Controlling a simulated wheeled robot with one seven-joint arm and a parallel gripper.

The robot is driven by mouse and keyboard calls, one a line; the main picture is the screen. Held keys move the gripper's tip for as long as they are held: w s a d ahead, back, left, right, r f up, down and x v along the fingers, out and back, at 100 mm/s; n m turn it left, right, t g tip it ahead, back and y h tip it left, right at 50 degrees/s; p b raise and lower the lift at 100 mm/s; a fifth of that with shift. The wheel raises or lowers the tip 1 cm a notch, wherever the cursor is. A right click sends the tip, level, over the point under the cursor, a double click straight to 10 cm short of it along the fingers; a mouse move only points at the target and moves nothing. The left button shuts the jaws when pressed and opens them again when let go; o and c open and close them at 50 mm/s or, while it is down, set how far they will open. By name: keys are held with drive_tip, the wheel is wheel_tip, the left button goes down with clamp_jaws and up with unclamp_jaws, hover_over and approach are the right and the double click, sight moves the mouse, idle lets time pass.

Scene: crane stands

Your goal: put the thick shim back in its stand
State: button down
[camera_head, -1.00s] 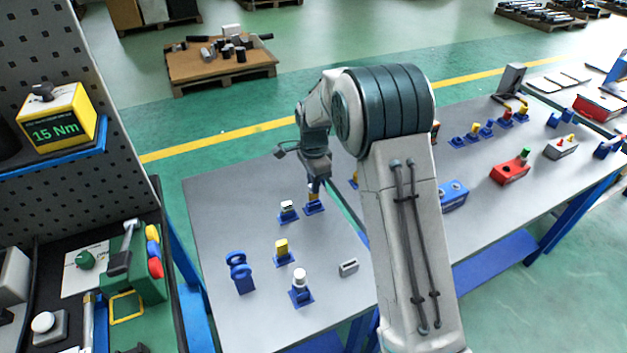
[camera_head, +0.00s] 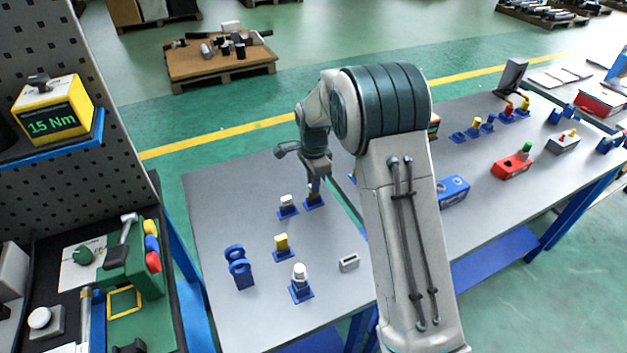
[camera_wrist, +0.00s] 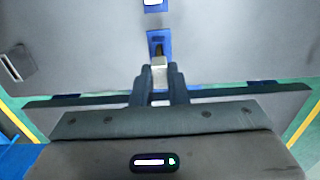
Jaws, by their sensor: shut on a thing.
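My gripper (camera_wrist: 161,76) is shut on a pale block, which I take to be the thick shim (camera_wrist: 159,73), in the wrist view. The block sits between the two dark fingertips. Just beyond it is a blue stand (camera_wrist: 153,36) with a dark upright part at its near end. In the head view my gripper (camera_head: 315,187) points down at this blue stand (camera_head: 315,204), at the back of the grey table. The held piece is mostly hidden there, and I cannot tell whether it is inside the stand or just above it.
A blue stand with a white-topped piece (camera_head: 288,205) is close on the left. Nearer are a yellow-topped piece (camera_head: 281,242), a white cylinder (camera_head: 300,273), a blue ringed holder (camera_head: 240,268) and a grey slotted block (camera_head: 349,262).

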drive_tip(key=shift+f+b, duration=0.4)
drive_tip(key=shift+f, duration=0.4)
drive_tip(key=c, duration=1.3)
unclamp_jaws()
drive_tip(key=shift+c, duration=0.2)
drive_tip(key=shift+r+p, duration=1.65)
drive_tip(key=shift+r, duration=0.95)
